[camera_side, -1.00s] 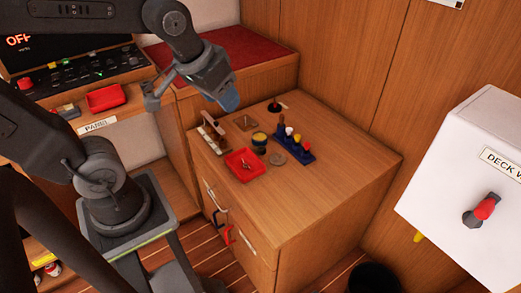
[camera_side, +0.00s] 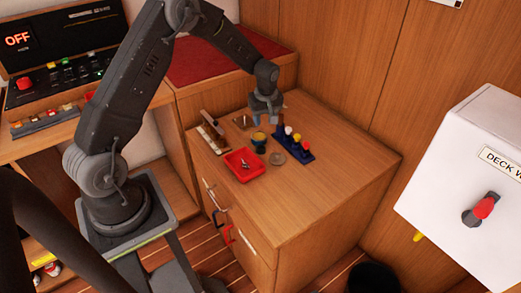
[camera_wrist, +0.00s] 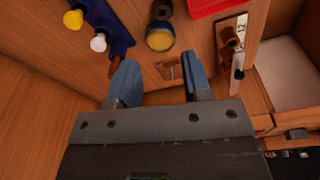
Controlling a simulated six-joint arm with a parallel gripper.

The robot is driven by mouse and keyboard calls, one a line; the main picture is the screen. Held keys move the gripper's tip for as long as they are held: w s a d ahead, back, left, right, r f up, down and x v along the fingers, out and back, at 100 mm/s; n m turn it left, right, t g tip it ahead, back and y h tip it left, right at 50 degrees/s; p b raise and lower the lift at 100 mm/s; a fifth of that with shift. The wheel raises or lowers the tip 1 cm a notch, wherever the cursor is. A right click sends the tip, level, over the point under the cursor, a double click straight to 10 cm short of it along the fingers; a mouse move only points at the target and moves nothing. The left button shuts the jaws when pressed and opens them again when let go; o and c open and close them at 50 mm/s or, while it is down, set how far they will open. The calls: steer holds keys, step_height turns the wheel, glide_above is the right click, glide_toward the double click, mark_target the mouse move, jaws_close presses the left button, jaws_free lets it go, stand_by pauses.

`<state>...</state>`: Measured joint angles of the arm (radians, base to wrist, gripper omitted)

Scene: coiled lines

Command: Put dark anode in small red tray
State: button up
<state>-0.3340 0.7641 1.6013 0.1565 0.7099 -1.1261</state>
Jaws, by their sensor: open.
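The small red tray (camera_side: 244,163) lies on the wooden cabinet top with small grey metal pieces in it. Its edge shows at the top of the wrist view (camera_wrist: 213,8). No piece can be named for certain as the dark anode. A small brown square piece (camera_wrist: 171,69) lies just ahead of my fingertips in the wrist view. A dark brown piece (camera_wrist: 117,63) sits at the near end of the blue rack, partly hidden by a finger. My gripper (camera_side: 264,119) is open and empty above the back of the cabinet top; its two blue fingers (camera_wrist: 156,88) are spread apart.
The blue rack (camera_side: 304,150) with white, yellow and red knobs stands right of a dark pot with a yellow top (camera_side: 259,141). A grey disc (camera_side: 278,158) lies between rack and tray. A brown holder (camera_side: 212,133) stands at the left. The front right cabinet top is clear.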

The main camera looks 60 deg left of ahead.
glide_above(261, 146)
steer(key=d, duration=0.2)
steer(key=f, duration=0.9)
steer(key=shift+s+a+f, duration=0.1)
steer(key=shift+s+f, duration=0.25)
steer(key=shift+a+f, duration=0.2)
steer(key=shift+f, duration=0.65)
steer(key=shift+a+f, duration=0.2)
steer(key=shift+f, duration=0.7)
steer(key=shift+a+f, duration=0.2)
steer(key=shift+f, duration=0.65)
steer(key=c, duration=0.7)
